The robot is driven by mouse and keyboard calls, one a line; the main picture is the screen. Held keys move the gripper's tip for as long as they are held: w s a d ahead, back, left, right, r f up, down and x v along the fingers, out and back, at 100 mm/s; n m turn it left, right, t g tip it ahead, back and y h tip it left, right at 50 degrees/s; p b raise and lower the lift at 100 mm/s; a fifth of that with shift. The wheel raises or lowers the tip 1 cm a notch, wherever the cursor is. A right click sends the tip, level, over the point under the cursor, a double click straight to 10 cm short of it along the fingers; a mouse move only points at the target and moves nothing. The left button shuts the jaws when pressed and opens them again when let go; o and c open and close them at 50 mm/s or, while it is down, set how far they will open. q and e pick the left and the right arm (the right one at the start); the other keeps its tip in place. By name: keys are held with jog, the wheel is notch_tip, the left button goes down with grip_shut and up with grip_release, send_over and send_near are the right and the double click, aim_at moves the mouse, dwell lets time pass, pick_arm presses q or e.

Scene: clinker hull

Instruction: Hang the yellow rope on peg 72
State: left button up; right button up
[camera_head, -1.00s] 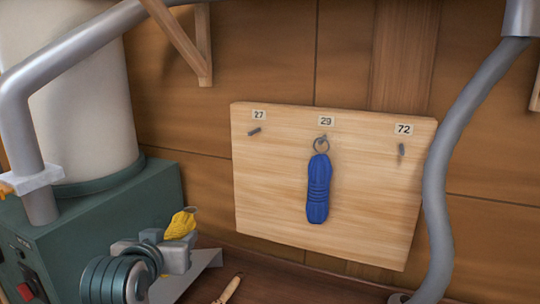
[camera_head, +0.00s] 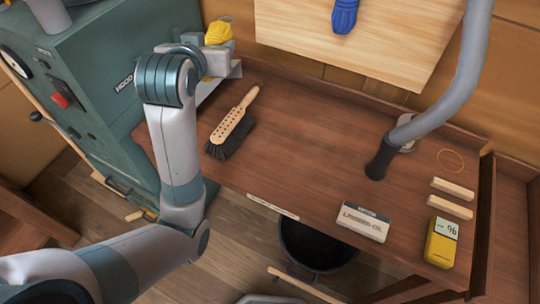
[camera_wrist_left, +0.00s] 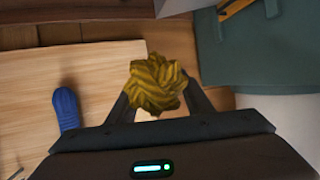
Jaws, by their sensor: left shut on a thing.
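The yellow rope (camera_head: 218,36) is a short twisted bundle at the top of the head view. My left gripper (camera_head: 217,48) is shut on it and holds it above the bench, left of the peg board (camera_head: 400,40). In the left wrist view the rope (camera_wrist_left: 155,84) sits between the two fingers of my left gripper (camera_wrist_left: 157,100). A blue rope bundle (camera_head: 344,16) hangs on the board; it also shows in the left wrist view (camera_wrist_left: 67,109). Peg 72 is outside the head view now. My right gripper is not in view.
A brush (camera_head: 233,125) lies on the wooden bench (camera_head: 300,140). A grey hose (camera_head: 450,95) stands right of the board. A green machine (camera_head: 95,70) stands at the left.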

pick_arm(q)
jog(key=s+d+f+m+h, duration=0.1)
jog(key=s+d+f, duration=0.1)
jog(key=d+f, duration=0.3)
jog(key=s+d+f+m+h, duration=0.1)
jog(key=d+f, duration=0.4)
jog(key=d, duration=0.8)
jog(key=s+d+f+m+h, duration=0.2)
jog(key=s+d+f+h, duration=0.1)
jog(key=d, duration=0.6)
notch_tip(320, 180, down, 2)
jog(key=shift+s+d+f+g+p, duration=0.2)
jog(key=shift+s+d+g+p, duration=0.2)
jog(key=shift+s, duration=0.2)
jog(key=w+a+f+p, duration=0.1)
jog(key=a+f, duration=0.1)
jog(key=a, duration=0.1)
jog(key=w+a+f+p, duration=0.1)
jog(key=w+a+f, duration=0.1)
jog(key=a, duration=0.2)
jog(key=w+a+f+p, duration=0.1)
jog(key=a+f, duration=0.2)
jog(key=a, duration=0.1)
jog(key=shift+w, duration=0.4)
jog(key=shift+d, duration=0.1)
jog(key=shift+f+p, duration=1.2)
jog(key=shift+f, duration=0.6)
